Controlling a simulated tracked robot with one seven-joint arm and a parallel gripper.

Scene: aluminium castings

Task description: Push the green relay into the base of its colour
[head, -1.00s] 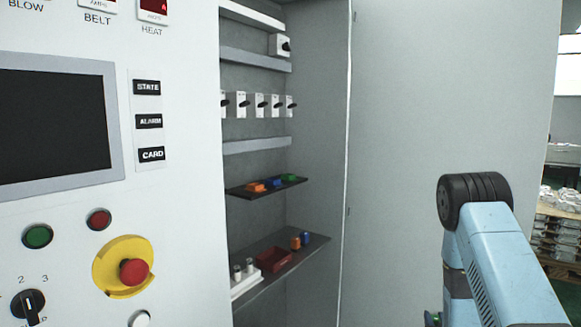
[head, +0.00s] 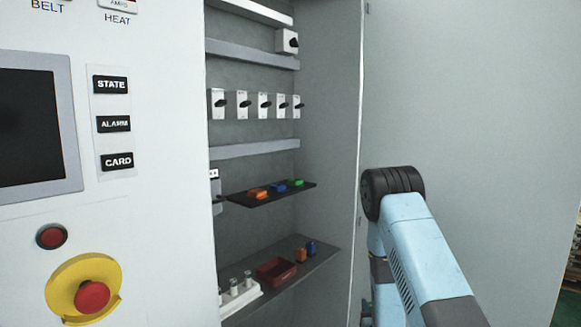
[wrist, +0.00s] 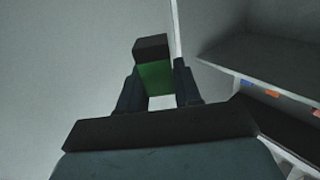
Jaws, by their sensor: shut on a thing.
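In the wrist view my gripper (wrist: 157,78) is shut on the green relay (wrist: 156,73), which has a dark block at its far end. The relay is held in the air in front of a plain grey surface, apart from the shelf. In the head view the green base (head: 296,183) sits at the right of a dark shelf, beside the blue base (head: 278,188) and orange base (head: 258,194). My gripper and the held relay are not clearly visible in the head view.
The dark lower shelf (head: 318,262) holds an orange relay (head: 301,254), a blue relay (head: 312,249), a red bin (head: 276,271) and a white rack (head: 240,299) of cylinders. The cabinet wall (head: 335,140) bounds the shelves at right. An emergency stop (head: 91,296) is at left.

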